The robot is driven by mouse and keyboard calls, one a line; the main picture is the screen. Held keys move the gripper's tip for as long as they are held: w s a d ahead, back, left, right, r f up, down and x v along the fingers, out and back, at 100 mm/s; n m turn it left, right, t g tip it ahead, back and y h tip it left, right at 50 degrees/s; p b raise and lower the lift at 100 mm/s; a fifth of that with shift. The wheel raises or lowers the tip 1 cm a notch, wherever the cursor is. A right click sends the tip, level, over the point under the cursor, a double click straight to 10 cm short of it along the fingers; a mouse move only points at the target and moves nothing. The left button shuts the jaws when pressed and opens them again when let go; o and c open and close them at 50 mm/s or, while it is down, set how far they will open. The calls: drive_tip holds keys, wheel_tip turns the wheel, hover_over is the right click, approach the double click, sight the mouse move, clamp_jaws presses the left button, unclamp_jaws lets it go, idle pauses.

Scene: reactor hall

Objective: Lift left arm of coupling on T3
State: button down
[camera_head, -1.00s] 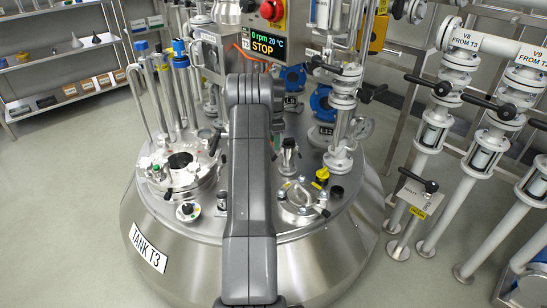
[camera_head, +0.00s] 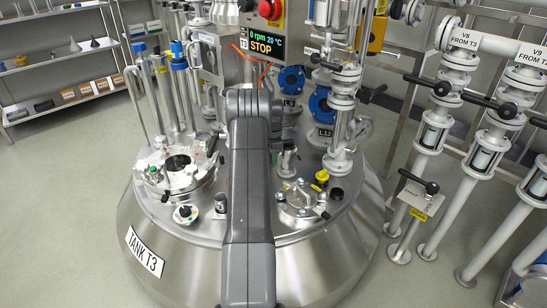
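Tank T3 (camera_head: 190,262) is a large steel vessel with a crowded lid, labelled "TANK T3" on its front left. My arm (camera_head: 250,200) runs up the middle of the picture and covers part of the lid. My gripper is hidden behind it. Just right of my arm, a small upright metal fitting (camera_head: 287,160) stands on the lid. It may be the coupling; its arms are too small to make out clearly.
A round hatch (camera_head: 182,172) with clamps sits left of my arm, and a smaller clamped cover (camera_head: 302,200) sits to the right. Tall pipes and valves (camera_head: 342,110) rise at the lid's back right. A display (camera_head: 268,38) reads STOP. Floor is clear at left.

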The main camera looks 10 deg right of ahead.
drive_tip(key=shift+r+y+p, duration=0.25)
drive_tip(key=shift+y+p, duration=0.05)
drive_tip(key=shift+p, duration=0.35)
drive_tip(key=shift+a+y+p, duration=0.1)
drive_tip(key=shift+y+p, duration=0.4)
drive_tip(key=c, duration=1.3)
unclamp_jaws()
drive_tip(key=r+p, duration=0.1)
drive_tip(key=r, duration=0.3)
drive_tip(key=d+r+p, duration=0.1)
drive_tip(key=r, duration=0.4)
drive_tip(key=r+p, duration=0.1)
drive_tip(key=r, duration=0.3)
drive_tip(key=shift+w+d+r, duration=0.1)
drive_tip(key=shift+d+r, duration=0.2)
drive_tip(key=shift+d, duration=0.1)
